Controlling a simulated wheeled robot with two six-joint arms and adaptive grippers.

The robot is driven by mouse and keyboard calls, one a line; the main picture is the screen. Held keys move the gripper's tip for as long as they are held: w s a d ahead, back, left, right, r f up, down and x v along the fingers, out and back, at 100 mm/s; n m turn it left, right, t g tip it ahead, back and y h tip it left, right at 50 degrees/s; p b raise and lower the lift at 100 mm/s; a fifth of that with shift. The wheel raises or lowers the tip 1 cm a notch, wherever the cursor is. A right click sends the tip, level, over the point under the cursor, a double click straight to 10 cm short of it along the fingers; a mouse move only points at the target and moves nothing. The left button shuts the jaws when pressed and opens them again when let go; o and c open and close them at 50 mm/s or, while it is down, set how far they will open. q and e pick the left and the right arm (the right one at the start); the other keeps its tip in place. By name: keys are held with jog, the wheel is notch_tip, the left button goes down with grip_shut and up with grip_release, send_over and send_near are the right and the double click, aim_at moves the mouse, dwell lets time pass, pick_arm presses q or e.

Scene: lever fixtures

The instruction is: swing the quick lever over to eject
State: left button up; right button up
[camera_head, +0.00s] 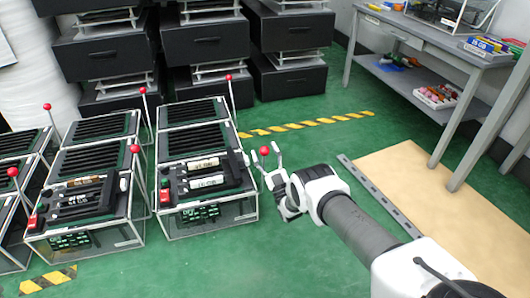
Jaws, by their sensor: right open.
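The nearest fixture (207,222) is a clear-sided box with a dark top, white labelled cylinders and a red block on it. A lever's red knob (265,151) shows at its right side; most of that lever's shaft is hidden by my gripper. My right gripper (264,157) is open beside the fixture's right edge, with its two fingers on either side of the red knob in the picture. I cannot tell whether they touch it. I cannot read which lever is marked quick or where eject is. My left gripper is not in view.
A similar fixture (83,222) stands to the left, with more behind, several bearing red-knobbed levers. Black drawer units (205,42) line the back. A grey workbench (437,40) and a tan board (440,215) are on the right. Green floor is clear in front.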

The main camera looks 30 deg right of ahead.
notch_tip(320, 180, up, 10)
dwell(0.4)
dwell(0.3)
